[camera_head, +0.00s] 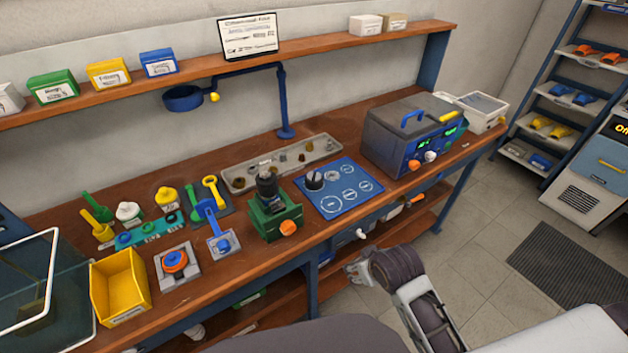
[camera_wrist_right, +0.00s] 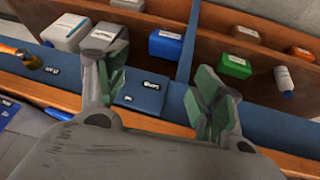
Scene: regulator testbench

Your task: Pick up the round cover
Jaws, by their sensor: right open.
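In the head view a round black cover-like part (camera_head: 314,180) sits on the blue mat with printed circles (camera_head: 358,202); I cannot tell for sure that it is the round cover. A small grey ring (camera_head: 332,176) lies beside it on the mat. My right gripper (camera_head: 359,271) is in front of the bench, below the worktop edge and well apart from the mat. In the right wrist view my right gripper (camera_wrist_right: 158,90) is open, with nothing between its fingers. My left gripper is not in view.
A green vise (camera_head: 268,218) holding a dark part stands left of the mat. A parts tray (camera_head: 240,180) lies behind, and a grey test unit (camera_head: 395,140) stands right. A yellow bin (camera_head: 103,285) is at front left. The wrist view shows a green box (camera_wrist_right: 235,66) on a shelf.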

